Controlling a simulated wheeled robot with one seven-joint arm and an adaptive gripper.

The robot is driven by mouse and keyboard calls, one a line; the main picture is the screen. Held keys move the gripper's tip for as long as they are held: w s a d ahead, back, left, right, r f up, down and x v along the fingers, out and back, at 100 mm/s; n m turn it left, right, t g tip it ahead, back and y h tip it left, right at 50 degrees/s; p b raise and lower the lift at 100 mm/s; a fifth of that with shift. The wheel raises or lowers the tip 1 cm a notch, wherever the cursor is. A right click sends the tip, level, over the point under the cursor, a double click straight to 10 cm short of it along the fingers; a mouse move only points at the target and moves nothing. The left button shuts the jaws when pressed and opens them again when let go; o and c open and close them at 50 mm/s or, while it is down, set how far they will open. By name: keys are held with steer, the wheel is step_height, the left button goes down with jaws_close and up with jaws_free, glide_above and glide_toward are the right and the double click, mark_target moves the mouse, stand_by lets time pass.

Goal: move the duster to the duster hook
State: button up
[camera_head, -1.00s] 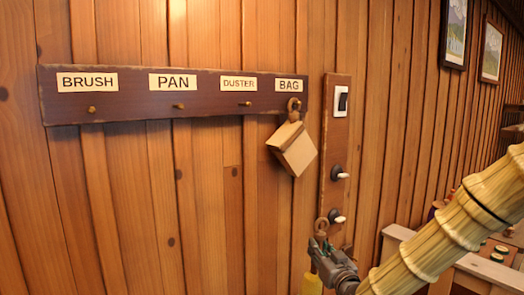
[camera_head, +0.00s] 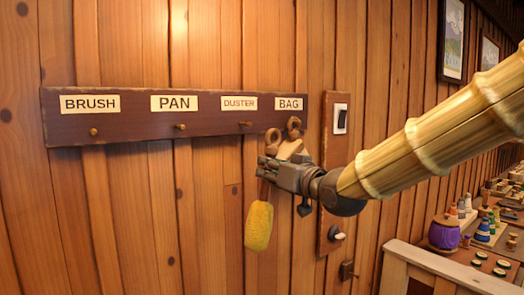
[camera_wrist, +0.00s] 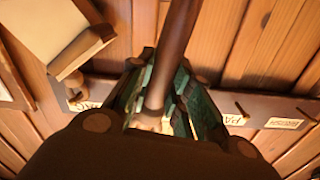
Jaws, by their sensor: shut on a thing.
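The duster (camera_head: 258,226) has a yellow head hanging down and a brown handle with a ring at its top. My gripper (camera_head: 268,170) is shut on the handle and holds it upright in front of the wall. The ring stands just below and right of the duster hook (camera_head: 246,124), a small brass peg under the DUSTER label (camera_head: 239,103); the ring looks apart from it. In the wrist view the brown handle (camera_wrist: 174,50) runs up between the fingers; the duster hook is hidden there.
The dark rack board (camera_head: 150,128) also carries empty BRUSH (camera_head: 93,132) and PAN (camera_head: 180,126) pegs. The bag (camera_wrist: 60,38) hangs at the BAG place, partly behind my gripper in the head view. A switch panel (camera_head: 335,165) is to the right. The wall left is clear.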

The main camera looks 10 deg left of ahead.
step_height(320, 180, up, 4)
steer(key=s+a, duration=0.2)
steer(key=s, duration=0.1)
steer(key=shift+f+p+x, duration=0.15)
steer(key=shift+f+x, duration=0.1)
steer(key=shift+x, duration=1.4)
steer(key=shift+f+p+x, duration=0.15)
steer(key=shift+f+x, duration=0.05)
steer(key=shift+x, duration=1.45)
steer(key=shift+f+p+x, duration=0.15)
steer(key=shift+f+x, duration=0.1)
steer(key=shift+x, duration=1.4)
steer(key=shift+w+d, duration=0.1)
steer(key=o, duration=0.9)
steer(key=shift+o, duration=0.2)
steer(key=shift+d, duration=0.1)
